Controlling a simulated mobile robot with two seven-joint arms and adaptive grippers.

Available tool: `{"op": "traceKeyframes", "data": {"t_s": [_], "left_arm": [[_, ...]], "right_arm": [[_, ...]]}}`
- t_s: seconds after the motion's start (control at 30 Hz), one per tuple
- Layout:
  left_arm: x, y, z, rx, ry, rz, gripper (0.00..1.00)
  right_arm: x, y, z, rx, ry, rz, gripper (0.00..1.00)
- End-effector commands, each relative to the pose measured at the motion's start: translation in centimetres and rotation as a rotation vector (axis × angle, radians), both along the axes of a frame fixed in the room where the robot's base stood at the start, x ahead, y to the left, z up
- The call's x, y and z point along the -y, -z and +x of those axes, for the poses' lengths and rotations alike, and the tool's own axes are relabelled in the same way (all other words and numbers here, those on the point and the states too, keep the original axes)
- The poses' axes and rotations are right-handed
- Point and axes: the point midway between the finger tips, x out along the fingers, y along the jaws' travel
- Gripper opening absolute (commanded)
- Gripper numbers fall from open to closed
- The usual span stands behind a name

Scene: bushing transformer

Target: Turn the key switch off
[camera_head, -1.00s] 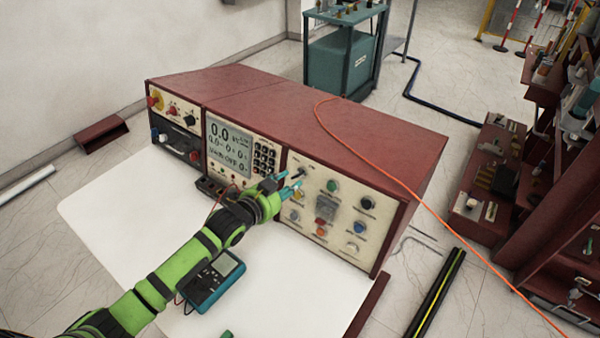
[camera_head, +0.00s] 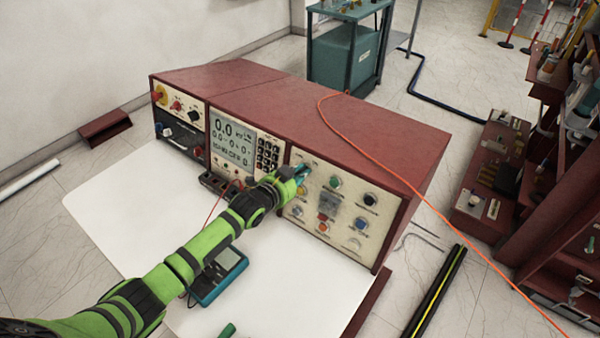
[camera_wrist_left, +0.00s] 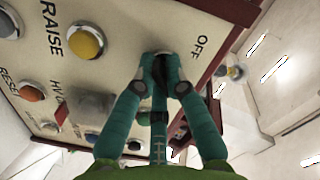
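The key switch (camera_wrist_left: 160,70) is on the cream front panel (camera_head: 345,235) of the red console, at the panel's upper left. In the left wrist view it is mostly hidden between my fingertips; the word OFF is printed to its right. My left gripper (camera_head: 302,172) is at the panel, and its teal fingers also show in the left wrist view (camera_wrist_left: 161,68). The fingertips are close together on either side of a dark part of the switch. They appear shut on it. The key's exact angle is hard to tell. My right gripper is not in view.
A yellow button (camera_wrist_left: 85,41) marked RAISE is beside the switch, with several other buttons and knobs around it. A blue handheld meter (camera_head: 218,276) lies on the white tabletop (camera_head: 115,215) below my left arm. An orange cable (camera_head: 375,155) crosses the console top.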

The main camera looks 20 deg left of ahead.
Motion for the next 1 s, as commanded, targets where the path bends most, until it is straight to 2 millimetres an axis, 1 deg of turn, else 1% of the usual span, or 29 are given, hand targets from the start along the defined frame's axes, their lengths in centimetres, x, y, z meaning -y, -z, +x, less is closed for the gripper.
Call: {"op": "traceKeyframes", "data": {"t_s": [0.1, 0.27, 0.47, 0.67, 1.0], "left_arm": [[0.01, 0.01, -0.02, 0.0, 0.0, 0.0, 0.0], [0.01, -0.01, -0.02, -0.005, -0.003, -0.014, 0.0], [0.02, -0.03, -0.02, -0.03, -0.021, -0.081, 0.0], [0.05, -0.08, -0.01, -0.078, -0.055, -0.214, 0.0], [0.12, -0.13, -0.01, -0.185, -0.131, -0.51, 0.0]], "right_arm": [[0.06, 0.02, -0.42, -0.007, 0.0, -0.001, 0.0], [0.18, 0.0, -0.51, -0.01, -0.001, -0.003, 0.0], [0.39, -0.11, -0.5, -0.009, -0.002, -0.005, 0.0], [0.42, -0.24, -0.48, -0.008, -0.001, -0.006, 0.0], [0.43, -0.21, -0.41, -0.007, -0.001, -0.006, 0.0]]}}
